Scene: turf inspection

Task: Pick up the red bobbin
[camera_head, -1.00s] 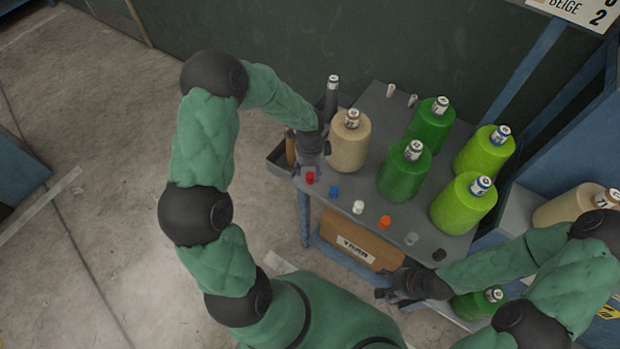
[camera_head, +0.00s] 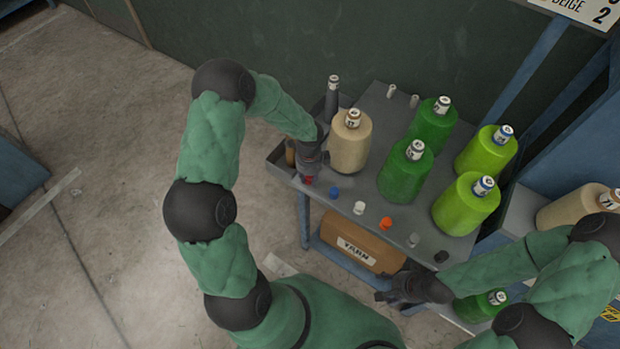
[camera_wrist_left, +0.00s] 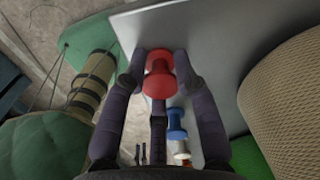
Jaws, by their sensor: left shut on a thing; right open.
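The red bobbin (camera_head: 308,181) is at the left end of a row of small bobbins along the table's front edge. In the left wrist view the red bobbin (camera_wrist_left: 159,80) sits between the two fingertips of my left gripper (camera_wrist_left: 160,62), which touch it on both sides. In the head view my left gripper (camera_head: 309,172) is over the bobbin and partly hides it. I cannot tell whether the bobbin is off the tabletop. My right gripper (camera_head: 408,288) is open and empty in front of the table's right part.
A blue bobbin (camera_head: 335,193) is nearest, then white (camera_head: 359,208), orange (camera_head: 385,223), grey and black ones. A beige yarn cone (camera_head: 350,143) stands close behind my left gripper. Green cones (camera_head: 405,172) stand further right on the grey table (camera_head: 372,110). A yarn box (camera_head: 355,243) is below.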

